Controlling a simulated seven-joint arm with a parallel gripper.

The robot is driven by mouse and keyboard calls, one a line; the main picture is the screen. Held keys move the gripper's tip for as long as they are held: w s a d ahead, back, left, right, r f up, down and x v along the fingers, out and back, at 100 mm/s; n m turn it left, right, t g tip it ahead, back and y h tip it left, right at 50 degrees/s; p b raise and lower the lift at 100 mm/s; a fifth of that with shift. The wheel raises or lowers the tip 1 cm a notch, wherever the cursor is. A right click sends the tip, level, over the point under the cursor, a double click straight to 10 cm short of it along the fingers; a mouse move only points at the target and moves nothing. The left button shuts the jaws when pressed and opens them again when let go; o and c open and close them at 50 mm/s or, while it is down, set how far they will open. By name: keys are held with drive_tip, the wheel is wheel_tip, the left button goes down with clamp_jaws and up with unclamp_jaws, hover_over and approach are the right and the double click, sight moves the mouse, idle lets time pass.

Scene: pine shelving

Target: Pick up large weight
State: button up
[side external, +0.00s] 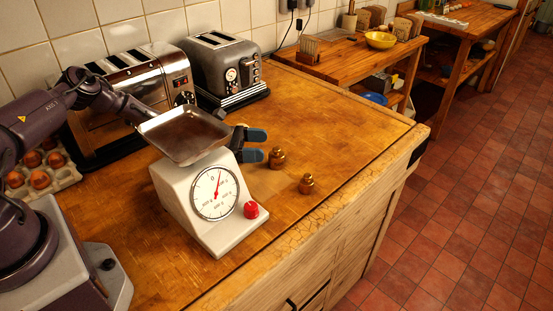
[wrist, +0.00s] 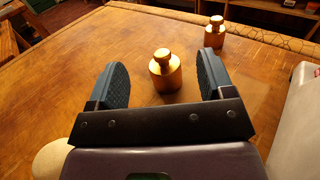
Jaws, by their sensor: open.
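Two brass weights with knobs stand upright on the wooden counter. The large weight (side external: 277,158) is the one closer to my gripper (side external: 258,145); the small weight (side external: 307,185) stands nearer the counter's front edge. In the wrist view the large weight (wrist: 165,74) appears between my two blue-grey fingers, with visible space on both sides. The small weight (wrist: 215,34) is farther off, by the right fingertip in that picture. My gripper is open and empty, beside the large weight. Part of my arm behind the scale is hidden.
A white kitchen scale (side external: 203,195) with a metal pan (side external: 186,134) and red knob stands close to my gripper. Two toasters (side external: 226,70) stand along the tiled wall, and an egg tray (side external: 45,178) is at left. The counter right of the weights is clear.

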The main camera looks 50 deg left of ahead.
sight(277, 149)
drive_tip(key=shift+f, duration=0.3)
drive_tip(key=x, duration=0.2)
drive_tip(key=f+x, duration=0.1)
drive_tip(key=x, duration=0.1)
drive_tip(key=shift+w+d, duration=0.3)
drive_tip(key=shift+d, duration=0.1)
drive_tip(key=shift+r, duration=0.15)
drive_tip(key=c, duration=1.3)
